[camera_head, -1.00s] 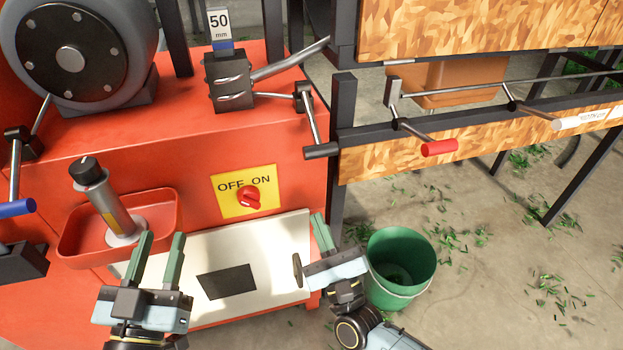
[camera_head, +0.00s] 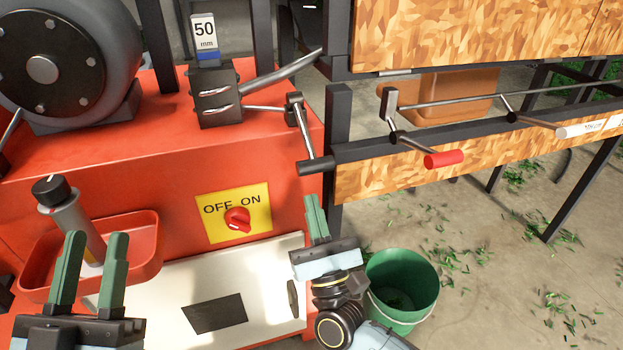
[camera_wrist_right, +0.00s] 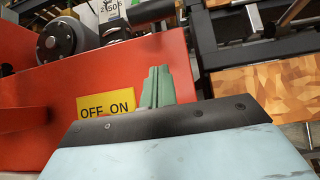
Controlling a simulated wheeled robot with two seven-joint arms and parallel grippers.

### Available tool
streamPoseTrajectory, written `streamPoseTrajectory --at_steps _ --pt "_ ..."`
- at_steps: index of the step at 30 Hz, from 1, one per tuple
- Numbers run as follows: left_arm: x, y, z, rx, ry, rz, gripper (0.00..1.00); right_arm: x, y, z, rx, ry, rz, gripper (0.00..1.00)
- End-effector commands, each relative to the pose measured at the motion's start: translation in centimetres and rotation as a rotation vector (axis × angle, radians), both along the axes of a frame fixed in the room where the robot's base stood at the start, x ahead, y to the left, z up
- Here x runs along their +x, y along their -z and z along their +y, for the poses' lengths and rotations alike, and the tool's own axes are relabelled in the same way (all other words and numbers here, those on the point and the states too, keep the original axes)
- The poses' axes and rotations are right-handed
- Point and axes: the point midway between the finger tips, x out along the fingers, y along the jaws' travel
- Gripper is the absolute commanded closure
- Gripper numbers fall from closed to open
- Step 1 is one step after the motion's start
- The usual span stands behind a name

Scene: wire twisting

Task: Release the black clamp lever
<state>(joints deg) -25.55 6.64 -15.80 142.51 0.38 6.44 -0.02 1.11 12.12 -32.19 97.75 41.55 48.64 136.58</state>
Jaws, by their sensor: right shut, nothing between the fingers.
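The black clamp lever (camera_head: 315,166) is a black grip on a bent metal rod at the right end of the red machine, beside the black clamp block (camera_head: 215,95). My right gripper (camera_head: 316,208) is just below the lever's grip, pointing up, apart from it in the head view. Its green fingers are together and empty; they also show in the right wrist view (camera_wrist_right: 157,85). My left gripper (camera_head: 90,255) is at the lower left, with its green fingers apart and nothing between them, in front of the red tray.
The yellow OFF/ON panel (camera_head: 233,212) with a red knob is left of my right gripper. A red-handled lever (camera_head: 443,159) is to the right on the wooden-panelled frame. A green bucket (camera_head: 400,290) stands below. A red tray (camera_head: 150,255) holds a grey cylinder with a black knob (camera_head: 50,188).

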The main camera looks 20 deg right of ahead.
Motion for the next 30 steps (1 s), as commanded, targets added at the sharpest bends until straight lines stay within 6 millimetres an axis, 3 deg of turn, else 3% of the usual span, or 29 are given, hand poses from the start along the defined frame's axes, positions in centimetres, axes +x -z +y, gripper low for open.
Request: streamPoseTrajectory --at_steps 8,18,30 --pt "-0.6 -0.6 0.2 -0.027 0.0 -0.09 0.64 4.6 -4.2 0.2 0.004 0.0 -0.004 1.0" --pt "-0.8 -0.8 0.2 -0.032 -0.001 -0.105 0.64 1.5 -5.9 0.1 0.001 0.0 0.001 1.0" --pt "-0.8 -0.8 0.2 -0.033 -0.001 -0.109 0.64 1.1 -6.1 0.1 0.0 0.0 0.001 1.0"
